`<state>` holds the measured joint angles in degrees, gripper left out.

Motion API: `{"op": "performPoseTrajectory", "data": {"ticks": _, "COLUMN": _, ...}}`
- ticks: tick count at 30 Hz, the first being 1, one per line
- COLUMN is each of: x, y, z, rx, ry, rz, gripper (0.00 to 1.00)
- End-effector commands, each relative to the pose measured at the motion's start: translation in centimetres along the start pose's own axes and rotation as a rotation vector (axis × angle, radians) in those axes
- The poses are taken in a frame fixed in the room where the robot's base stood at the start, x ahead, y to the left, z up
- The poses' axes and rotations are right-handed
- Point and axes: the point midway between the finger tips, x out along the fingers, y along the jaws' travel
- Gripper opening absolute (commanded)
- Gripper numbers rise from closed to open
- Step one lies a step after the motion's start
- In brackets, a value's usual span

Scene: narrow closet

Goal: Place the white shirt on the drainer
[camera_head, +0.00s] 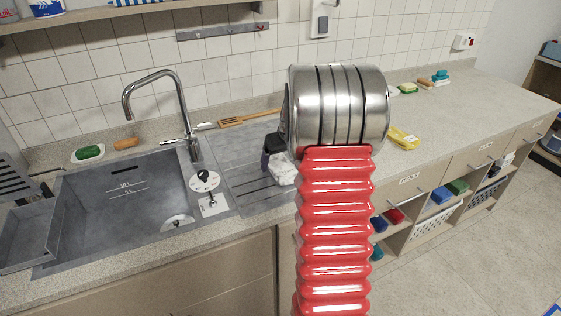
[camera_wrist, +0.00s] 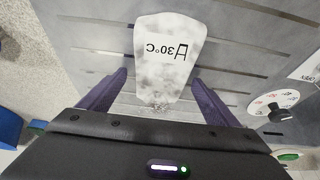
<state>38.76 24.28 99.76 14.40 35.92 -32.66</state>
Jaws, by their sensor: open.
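A white, mottled cloth-like piece (camera_wrist: 166,85) with a printed "30°C" mark, which I take to be the white shirt, is in the wrist view. It appears to lie on the grey grooved drainer (camera_wrist: 85,55). It also shows as a white patch (camera_head: 284,174) in the head view, on the drainer (camera_head: 247,186) right of the sink. My gripper (camera_wrist: 160,72) is open, its two purple fingers apart on either side of the white piece with gaps. In the head view my gripper (camera_head: 268,163) is mostly hidden behind my arm.
The sink basin (camera_head: 130,205) with a tall tap (camera_head: 165,100) lies left of the drainer. A wooden spatula (camera_head: 245,118) lies behind the drainer. A yellow item (camera_head: 403,138) is on the counter to the right. The counter (camera_head: 470,115) farther right is mostly clear.

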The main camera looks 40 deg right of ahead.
Motion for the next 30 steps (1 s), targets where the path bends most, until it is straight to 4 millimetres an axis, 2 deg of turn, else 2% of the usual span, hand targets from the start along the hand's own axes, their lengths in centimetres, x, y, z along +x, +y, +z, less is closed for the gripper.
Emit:
{"op": "performPoseTrajectory", "data": {"ticks": 8, "x": -2.1, "y": 0.1, "z": -0.1, "rx": 0.001, "ry": 0.003, "rz": 0.001, "gripper": 0.84}}
{"op": "performPoseTrajectory", "data": {"ticks": 24, "x": -10.8, "y": 0.1, "z": -0.1, "rx": 0.0, "ry": 0.003, "rz": 0.002, "gripper": 0.84}}
{"op": "performPoseTrajectory", "data": {"ticks": 30, "x": -12.1, "y": 0.1, "z": -0.1, "rx": 0.001, "ry": 0.001, "rz": 0.001, "gripper": 0.84}}
